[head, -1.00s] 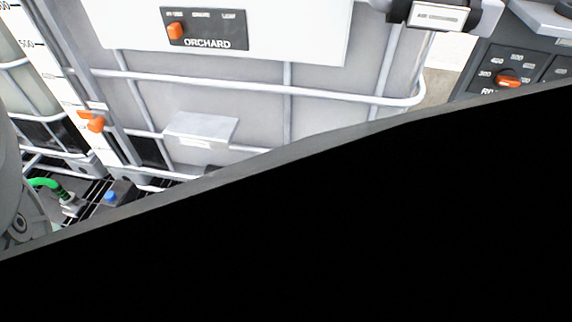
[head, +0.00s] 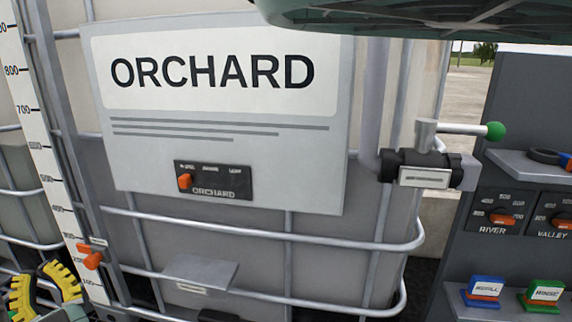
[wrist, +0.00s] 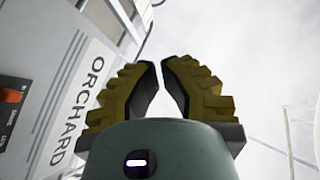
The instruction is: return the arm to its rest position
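My gripper (wrist: 160,68) has yellow ridged fingers with dark pads. In the wrist view its fingertips are close together with a narrow gap, and nothing is between them. The gripper also shows at the lower left edge of the head view (head: 40,288), partly cut off, with its fingers apart. It is in front of the lower left part of the scene, left of the ORCHARD tote. A green-grey part of my arm crosses the top of the head view.
The ORCHARD tote (head: 230,185) with white bars fills the middle. A valve (head: 425,165) with a green-knobbed handle is at its right. A dark panel (head: 505,95) holds RIVER and VALLEY selectors, with blue (head: 485,289) and green (head: 543,292) blocks below. A scale (head: 30,110) with an orange pointer stands left.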

